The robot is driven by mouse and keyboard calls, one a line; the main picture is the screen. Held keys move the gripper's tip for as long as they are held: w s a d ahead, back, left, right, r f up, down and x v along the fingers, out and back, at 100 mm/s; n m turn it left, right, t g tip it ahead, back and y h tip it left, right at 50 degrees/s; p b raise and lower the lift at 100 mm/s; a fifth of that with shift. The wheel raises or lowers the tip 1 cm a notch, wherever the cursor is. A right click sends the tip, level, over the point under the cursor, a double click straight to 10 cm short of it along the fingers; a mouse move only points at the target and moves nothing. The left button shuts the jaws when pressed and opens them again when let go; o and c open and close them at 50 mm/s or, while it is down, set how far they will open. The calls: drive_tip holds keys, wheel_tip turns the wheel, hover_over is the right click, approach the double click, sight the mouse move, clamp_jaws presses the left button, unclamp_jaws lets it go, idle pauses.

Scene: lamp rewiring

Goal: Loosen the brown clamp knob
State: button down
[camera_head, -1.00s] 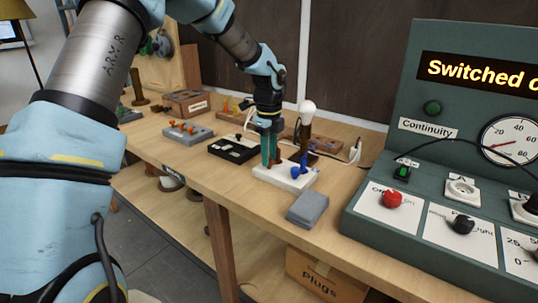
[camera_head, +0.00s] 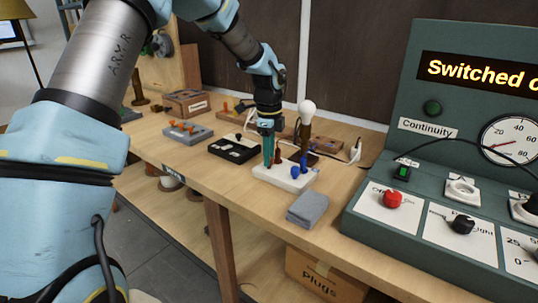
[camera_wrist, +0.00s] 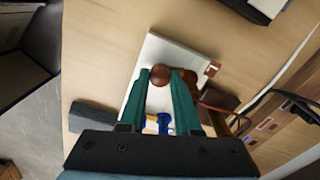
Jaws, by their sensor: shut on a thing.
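A white block (camera_head: 284,183) stands on the bench, and the wrist view shows it from above (camera_wrist: 150,50). The round brown clamp knob (camera_wrist: 160,74) is on it, between the teal fingertips of my gripper (camera_wrist: 161,76). My gripper is shut on this knob. In the head view my gripper (camera_head: 268,162) points straight down at the left part of the block, and its fingers largely hide the knob. Another brown round part (camera_wrist: 190,77) is just outside the right finger. A blue knob (camera_head: 295,173) is on the block's right part and also shows between the fingers (camera_wrist: 165,123).
A grey block (camera_head: 308,210) lies in front of the white block. A lamp with a white bulb (camera_head: 306,112) stands close behind my gripper. A black tray (camera_head: 234,149) is to the left, and the green test panel (camera_head: 430,190) is to the right.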

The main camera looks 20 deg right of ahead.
drive_tip(key=n, duration=0.3)
drive_tip(key=shift+n, duration=0.4)
drive_tip(key=n, duration=0.4)
drive_tip(key=shift+n+b, duration=0.3)
drive_tip(key=n, duration=1.2)
drive_tip(key=shift+n, duration=0.3)
drive_tip(key=n, duration=0.3)
drive_tip(key=shift+r+n, duration=0.1)
drive_tip(key=shift+n, duration=0.2)
drive_tip(key=n+p, duration=0.1)
drive_tip(key=n, duration=0.3)
drive_tip(key=shift+n+p, duration=0.7)
drive_tip(key=shift+n, duration=1.1)
